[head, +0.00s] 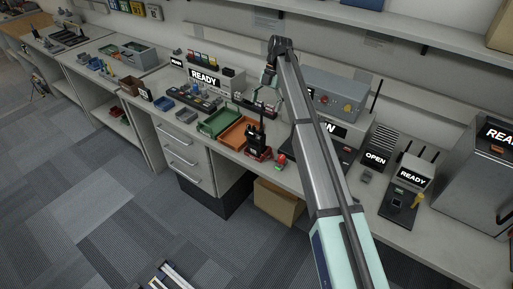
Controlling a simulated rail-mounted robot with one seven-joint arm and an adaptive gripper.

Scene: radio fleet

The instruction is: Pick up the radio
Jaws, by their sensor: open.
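A black handheld radio (254,139) with an upright antenna stands on a red base near the front edge of the workbench, just right of the orange tray. My gripper (268,82) is at the far end of my arm, above the back of the bench and behind the radio in the picture. It is open and appears empty, apart from the radio. Its fingers are small and partly blend with the things behind them.
A green tray (214,125) and an orange tray (234,136) lie left of the radio. A small red and green item (281,161) lies to its right. A grey box with knobs (334,95) stands behind my arm. The grey floor (120,200) in front is mostly clear.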

